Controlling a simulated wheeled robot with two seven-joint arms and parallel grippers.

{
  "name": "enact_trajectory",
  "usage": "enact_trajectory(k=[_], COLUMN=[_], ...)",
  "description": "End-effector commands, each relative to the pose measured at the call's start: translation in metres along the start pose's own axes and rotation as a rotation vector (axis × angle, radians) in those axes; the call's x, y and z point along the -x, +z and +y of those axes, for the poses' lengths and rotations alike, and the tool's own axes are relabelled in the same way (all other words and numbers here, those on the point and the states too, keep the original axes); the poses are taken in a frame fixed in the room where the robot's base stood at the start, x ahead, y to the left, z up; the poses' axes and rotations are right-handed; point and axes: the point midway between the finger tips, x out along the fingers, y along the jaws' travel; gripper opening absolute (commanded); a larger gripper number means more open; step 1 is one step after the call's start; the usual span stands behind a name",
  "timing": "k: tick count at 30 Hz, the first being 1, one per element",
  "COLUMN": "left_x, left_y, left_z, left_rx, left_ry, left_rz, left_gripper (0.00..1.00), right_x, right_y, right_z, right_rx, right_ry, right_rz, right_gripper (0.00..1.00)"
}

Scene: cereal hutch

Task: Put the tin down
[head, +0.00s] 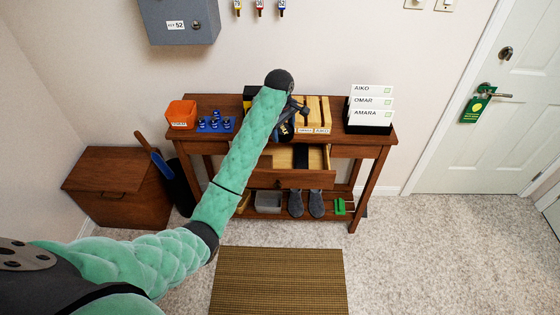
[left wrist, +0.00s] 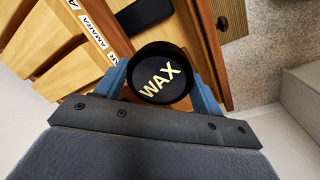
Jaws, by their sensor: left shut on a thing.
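A round black tin (left wrist: 158,70) with "WAX" on its lid shows in the left wrist view. My left gripper (left wrist: 160,88) is shut on it, with a blue finger on each side. In the head view my left gripper (head: 290,122) is over the middle of the wooden console table (head: 365,140), above the open drawer (head: 290,180). My own arm hides part of that area. The tin's underside is hidden, and I cannot tell its height above the drawer. My right gripper is in neither view.
A wooden sorter (head: 313,115) with name labels stands beside the gripper. An orange bin (head: 181,114), blue pieces (head: 215,123) and a card rack (head: 370,112) are also on the tabletop. The drawer holds a dark flat object (left wrist: 143,14). Grey slippers (head: 306,204) sit on the lower shelf.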

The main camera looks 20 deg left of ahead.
Motion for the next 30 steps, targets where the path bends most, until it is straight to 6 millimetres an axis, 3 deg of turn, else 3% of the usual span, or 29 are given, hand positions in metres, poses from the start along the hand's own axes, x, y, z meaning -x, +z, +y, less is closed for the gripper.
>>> enact_trajectory(k=[5, 18, 30], left_x=[-0.025, -0.115, -0.154], left_y=[0.000, 0.000, 0.000], left_z=[-0.005, -0.014, -0.018], left_rx=[0.010, 0.006, 0.006], left_ry=[-0.004, -0.002, -0.002], left_rz=[0.001, 0.000, 0.000], left_gripper=[0.44, 0.44, 0.44], right_x=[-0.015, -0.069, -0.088], right_y=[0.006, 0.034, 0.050], right_z=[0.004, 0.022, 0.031], right_rx=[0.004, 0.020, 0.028], right_ry=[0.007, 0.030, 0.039], right_rz=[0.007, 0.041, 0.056], right_gripper=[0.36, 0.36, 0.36])
